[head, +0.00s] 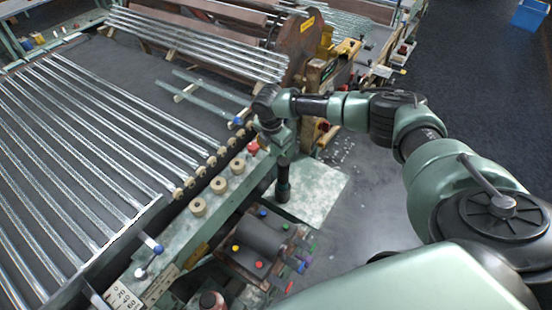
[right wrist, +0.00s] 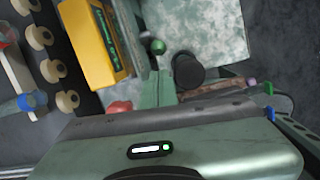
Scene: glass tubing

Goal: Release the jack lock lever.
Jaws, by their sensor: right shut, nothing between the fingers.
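My right gripper (head: 275,138) is at the end of the arm that comes in from the right in the head view. It is shut and empty, low over the bench's right edge. Its grey-green body (right wrist: 150,150) with a lit indicator fills the bottom of the right wrist view; the fingertips do not show clearly there. A dark upright cylinder (right wrist: 187,72) shows against a pale mottled plate (right wrist: 215,30), apart from that body. A green ball (right wrist: 158,46) and a red knob (right wrist: 118,107) are nearby. I cannot tell which part is the jack lock lever. My left gripper is out of view.
Several glass tubes (head: 85,130) lie in rows on the bench at left, with beige rollers (head: 198,207) along its edge. A dark block with coloured knobs (head: 262,238) sits below. A yellow box (right wrist: 95,40) stands close in the right wrist view. The floor (head: 370,215) at right is open.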

